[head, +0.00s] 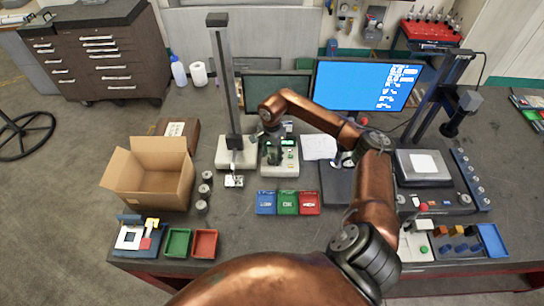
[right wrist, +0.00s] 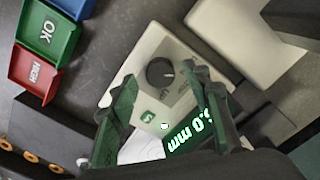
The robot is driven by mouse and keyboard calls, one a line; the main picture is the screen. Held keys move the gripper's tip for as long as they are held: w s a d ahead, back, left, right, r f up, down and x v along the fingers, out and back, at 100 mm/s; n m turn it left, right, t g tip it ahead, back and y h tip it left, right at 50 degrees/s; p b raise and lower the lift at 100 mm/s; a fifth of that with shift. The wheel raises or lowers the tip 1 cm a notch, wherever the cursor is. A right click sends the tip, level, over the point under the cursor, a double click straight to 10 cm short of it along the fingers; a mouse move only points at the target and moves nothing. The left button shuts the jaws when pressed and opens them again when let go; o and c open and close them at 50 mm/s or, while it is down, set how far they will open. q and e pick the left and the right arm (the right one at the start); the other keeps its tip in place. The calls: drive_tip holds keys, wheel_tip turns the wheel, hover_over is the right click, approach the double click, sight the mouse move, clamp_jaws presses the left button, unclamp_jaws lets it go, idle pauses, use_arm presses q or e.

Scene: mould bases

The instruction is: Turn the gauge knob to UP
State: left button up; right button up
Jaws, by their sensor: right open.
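The gauge (head: 280,162) is a pale box with a green-lit display, standing on the bench near the middle of the head view. In the right wrist view its round black knob (right wrist: 160,73) sits on the light panel, with small labels beside it too small to read surely. The knob's pointing direction is unclear. The display (right wrist: 188,132) shows green digits ending in ".0 mm", partly hidden by a finger. My right gripper (right wrist: 159,76) is open, its two fingers on either side of the knob; contact cannot be told. In the head view it (head: 270,128) is above the gauge. My left gripper is out of view.
A stand with a tall column (head: 222,80) is left of the gauge. Blue, green and red bins (head: 287,210) lie in front. An open cardboard box (head: 148,190) is further left. A monitor (head: 365,85) stands behind. My right arm crosses the bench's middle.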

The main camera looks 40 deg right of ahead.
drive_tip(key=shift+f, duration=0.8)
drive_tip(key=shift+c, duration=0.4)
drive_tip(key=c, duration=1.1)
drive_tip(key=shift+o, duration=0.2)
